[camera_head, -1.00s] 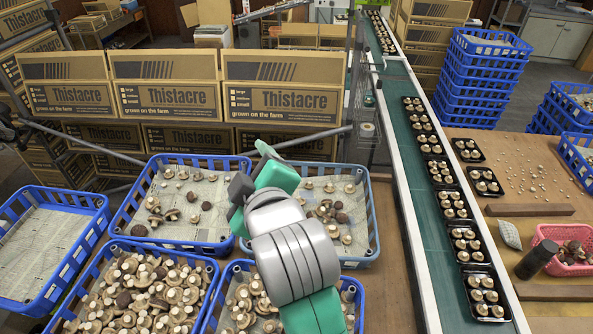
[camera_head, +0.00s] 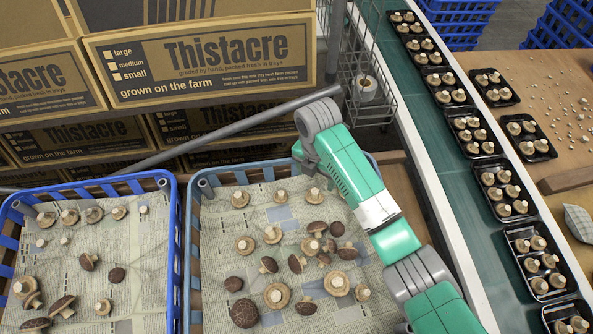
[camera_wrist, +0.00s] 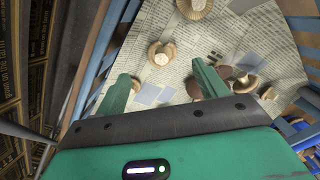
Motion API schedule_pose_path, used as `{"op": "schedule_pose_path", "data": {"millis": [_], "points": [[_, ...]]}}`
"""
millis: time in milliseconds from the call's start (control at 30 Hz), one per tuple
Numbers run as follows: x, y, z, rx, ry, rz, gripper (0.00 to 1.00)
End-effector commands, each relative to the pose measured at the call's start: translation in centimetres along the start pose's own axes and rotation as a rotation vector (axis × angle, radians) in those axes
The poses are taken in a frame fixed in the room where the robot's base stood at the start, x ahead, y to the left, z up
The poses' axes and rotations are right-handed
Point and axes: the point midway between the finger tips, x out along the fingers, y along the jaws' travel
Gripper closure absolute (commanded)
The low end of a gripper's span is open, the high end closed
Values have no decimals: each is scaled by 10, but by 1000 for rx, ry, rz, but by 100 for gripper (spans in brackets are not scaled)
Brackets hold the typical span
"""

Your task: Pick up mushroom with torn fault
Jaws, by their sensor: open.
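Several mushrooms lie in the right blue crate (camera_head: 186,262), on newspaper lining. Some show pale stems, such as one pale mushroom (camera_head: 277,294); others show dark caps, such as one dark mushroom (camera_head: 244,312). I cannot tell which one is torn. My gripper (camera_wrist: 164,82) is open and empty in the wrist view, its green fingers spread above the lining. A stem-up mushroom (camera_wrist: 161,54) shows beyond the gap between the fingers. More mushrooms (camera_wrist: 243,82) lie close to the right finger. In the head view my arm crosses the crate's right side and its fingertips are hidden.
A left blue crate (camera_head: 172,215) also holds mushrooms. Thistacre boxes (camera_head: 200,60) stand behind the crates. A wire holder (camera_head: 366,75) and a conveyor (camera_head: 440,165) with black trays of mushrooms (camera_head: 507,188) lie to the right. The crate walls stand up around the mushrooms.

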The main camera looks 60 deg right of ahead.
Motion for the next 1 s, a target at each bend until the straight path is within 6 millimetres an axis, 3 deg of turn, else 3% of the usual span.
{"op": "schedule_pose_path", "data": {"millis": [133,300,467,733,967,1000], "points": [[4,0,0,-1,1,-1,28],[25,1,0,-1,-1,0,28],[30,2,0,0,-1,1,28],[75,5,0,1,-1,1,28],[76,5,0,0,-2,3,28],[76,5,0,0,-2,3,36]]}}
